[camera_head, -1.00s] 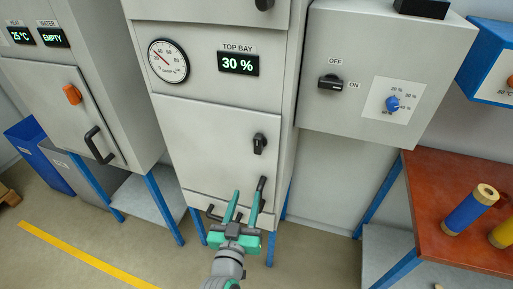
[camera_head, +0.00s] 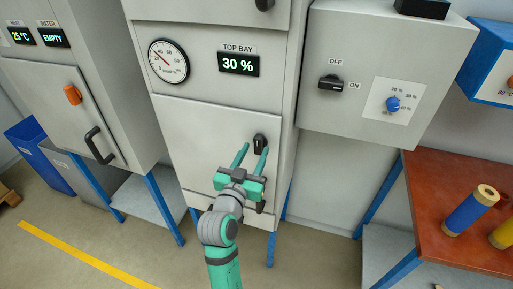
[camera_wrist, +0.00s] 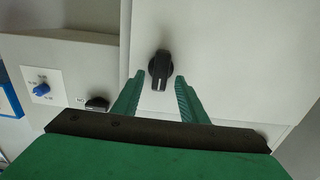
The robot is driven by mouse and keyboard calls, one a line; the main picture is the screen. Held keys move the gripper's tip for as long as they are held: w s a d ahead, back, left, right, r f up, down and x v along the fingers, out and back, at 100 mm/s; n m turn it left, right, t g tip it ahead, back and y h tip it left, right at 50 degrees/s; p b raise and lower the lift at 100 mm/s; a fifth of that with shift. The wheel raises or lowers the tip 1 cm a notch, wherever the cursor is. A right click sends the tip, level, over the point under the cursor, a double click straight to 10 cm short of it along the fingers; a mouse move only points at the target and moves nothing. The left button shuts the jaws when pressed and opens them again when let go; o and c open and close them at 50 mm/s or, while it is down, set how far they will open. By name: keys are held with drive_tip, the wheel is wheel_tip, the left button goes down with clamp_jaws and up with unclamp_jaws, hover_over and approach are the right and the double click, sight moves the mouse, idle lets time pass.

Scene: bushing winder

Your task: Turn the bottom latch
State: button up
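A black latch knob (camera_head: 259,143) sits on the right side of the lower grey door (camera_head: 205,135) of the middle cabinet. It also shows in the wrist view (camera_wrist: 160,68), roughly upright with a pale line on it. My gripper (camera_head: 254,152) is in front of that door with its green fingers pointing up at the latch. In the wrist view my gripper (camera_wrist: 156,85) is open, one finger on each side of the latch's lower end. I cannot tell whether the fingers touch it. The door's black handle lower down is mostly hidden behind my gripper.
A grey switch box (camera_head: 385,70) with an OFF/ON knob and a blue dial hangs to the right. A red-brown table (camera_head: 450,225) holds a blue cylinder (camera_head: 470,210) and a yellow one. A left cabinet (camera_head: 60,85) has an orange knob. The floor in front is clear.

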drive_tip(key=shift+x, duration=1.3)
drive_tip(key=shift+c, duration=0.3)
clamp_jaws()
